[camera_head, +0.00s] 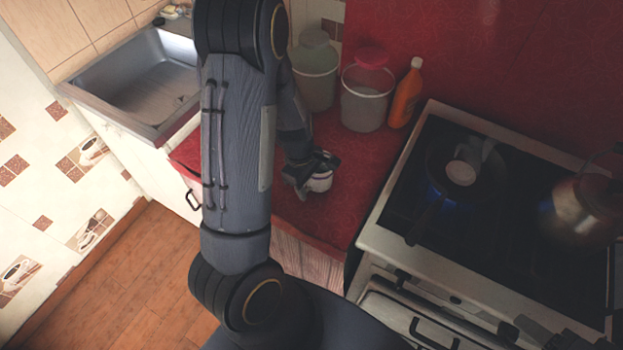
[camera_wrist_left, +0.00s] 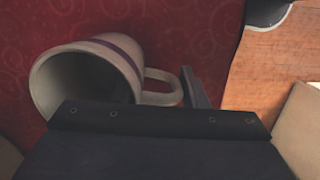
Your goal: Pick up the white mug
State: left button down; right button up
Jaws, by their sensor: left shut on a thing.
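The white mug (camera_head: 321,183) is at the red counter near its front edge, partly hidden by my left gripper (camera_head: 313,172). The left wrist view shows the mug (camera_wrist_left: 125,60) with a purple band, its open mouth to the left and its handle to the right. A gripper finger (camera_wrist_left: 196,90) is right by the handle. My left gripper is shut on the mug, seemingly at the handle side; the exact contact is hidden. I cannot tell whether the mug touches the counter. My right gripper is not in view.
On the red counter (camera_head: 350,215), two lidded containers (camera_head: 364,105) (camera_head: 315,80) and an orange bottle (camera_head: 405,95) stand at the back. A stove (camera_head: 385,245) with a pan (camera_head: 440,185) and a kettle (camera_head: 580,212) is right. A sink (camera_head: 145,80) is left.

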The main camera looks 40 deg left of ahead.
pick_arm(q)
jog(key=shift+r, duration=0.2)
jog(key=shift+r, duration=0.8)
jog(key=s+d+r+p, duration=0.5)
jog(key=s+r+p, duration=0.1)
jog(key=s+r, duration=0.5)
jog(key=shift+s+d, duration=0.15)
jog(key=shift+s, duration=0.8)
dwell(2.1)
